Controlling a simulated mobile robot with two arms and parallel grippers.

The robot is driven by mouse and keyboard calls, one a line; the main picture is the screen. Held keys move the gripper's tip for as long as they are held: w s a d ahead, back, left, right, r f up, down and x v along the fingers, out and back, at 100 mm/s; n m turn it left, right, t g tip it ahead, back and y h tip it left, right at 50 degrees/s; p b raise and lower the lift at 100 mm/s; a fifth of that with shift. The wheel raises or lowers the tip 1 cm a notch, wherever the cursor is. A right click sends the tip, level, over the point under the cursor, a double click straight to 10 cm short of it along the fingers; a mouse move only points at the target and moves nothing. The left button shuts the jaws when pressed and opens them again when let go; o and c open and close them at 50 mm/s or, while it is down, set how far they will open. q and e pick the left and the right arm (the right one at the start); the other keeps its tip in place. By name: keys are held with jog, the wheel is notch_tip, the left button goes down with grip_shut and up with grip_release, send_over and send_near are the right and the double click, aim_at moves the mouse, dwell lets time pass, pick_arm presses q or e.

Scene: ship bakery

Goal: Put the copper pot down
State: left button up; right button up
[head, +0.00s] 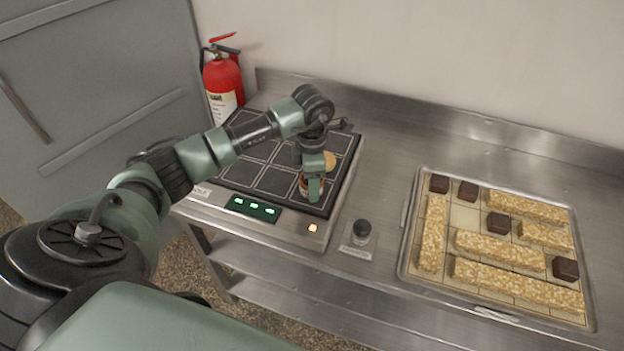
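The copper pot (304,187) is small and sits at the front right of the dark gridded plate (237,172) of the cooking unit. It is partly hidden behind a green finger of my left gripper (313,184). The gripper points down and appears closed around the pot; its far finger is hidden. I cannot tell whether the pot's base touches the plate. My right gripper is not in view.
A round golden piece (329,161) lies just behind the gripper. A black knob (362,230) stands right of the unit. A tray (408,250) with oat-coloured bars and dark cubes lies further right. A red extinguisher (223,78) stands behind. Bare steel counter (385,165) lies between unit and tray.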

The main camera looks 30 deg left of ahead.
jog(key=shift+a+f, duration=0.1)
pick_arm(q)
jog(key=o, duration=1.2)
jog(key=shift+f, duration=0.2)
jog(key=shift+c, duration=0.2)
jog(key=o, duration=0.4)
jog(key=shift+r, duration=0.1)
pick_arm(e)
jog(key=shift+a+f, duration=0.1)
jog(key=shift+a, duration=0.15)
pick_arm(q)
jog(key=shift+r, duration=0.1)
notch_tip(320, 180, up, 11)
jog(key=b, duration=0.4)
jog(key=shift+r, duration=0.55)
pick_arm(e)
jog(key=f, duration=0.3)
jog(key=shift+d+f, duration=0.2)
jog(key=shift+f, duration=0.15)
